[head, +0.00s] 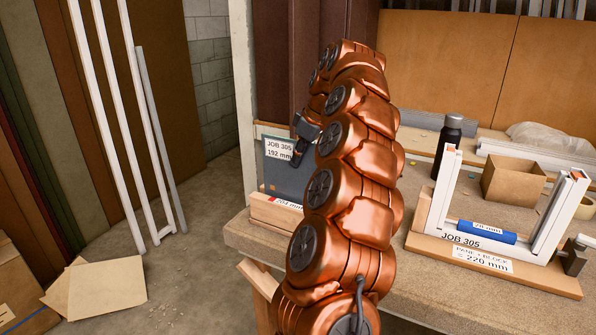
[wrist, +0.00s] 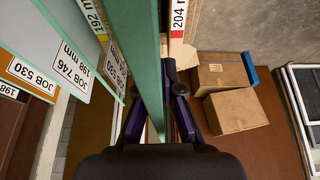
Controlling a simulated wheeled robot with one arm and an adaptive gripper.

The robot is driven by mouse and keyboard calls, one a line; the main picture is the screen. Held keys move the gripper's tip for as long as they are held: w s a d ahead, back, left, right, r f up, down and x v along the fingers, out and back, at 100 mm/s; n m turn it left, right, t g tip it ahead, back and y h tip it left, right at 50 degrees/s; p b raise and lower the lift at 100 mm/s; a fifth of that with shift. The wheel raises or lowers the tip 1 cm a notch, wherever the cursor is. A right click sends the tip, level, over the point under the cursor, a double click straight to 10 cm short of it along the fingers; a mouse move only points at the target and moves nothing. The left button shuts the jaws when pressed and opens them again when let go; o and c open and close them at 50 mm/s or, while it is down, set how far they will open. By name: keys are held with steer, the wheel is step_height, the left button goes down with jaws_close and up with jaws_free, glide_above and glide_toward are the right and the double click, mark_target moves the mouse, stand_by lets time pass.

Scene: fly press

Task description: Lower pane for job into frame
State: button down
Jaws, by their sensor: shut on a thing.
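A grey glass pane (head: 283,178) labelled JOB 305, 192 mm stands upright in a wooden rack at the table's left end. My gripper (head: 303,136) is at its upper right part. In the wrist view my gripper (wrist: 158,112) has its purple fingers on either side of a green pane edge (wrist: 143,50), shut on it. The white U-shaped frame (head: 477,238) labelled JOB 305 stands open-topped on a wooden base at the right. A blue 20 mm block (head: 487,231) lies in its bottom. The base's label reads PANE + BLOCK = 220 mm.
Other panes (wrist: 60,65) labelled JOB 746 and JOB 530, both 198 mm, show beside the held one. A 204 mm label marks the rack (head: 276,213). A black bottle (head: 448,145) and open carton (head: 513,181) stand behind the frame. My arm hides the table's middle.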

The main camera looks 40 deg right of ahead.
step_height(320, 180, up, 18)
steer(key=p, duration=1.3)
stand_by(0.3)
steer(key=shift+a+f, duration=0.1)
stand_by(0.4)
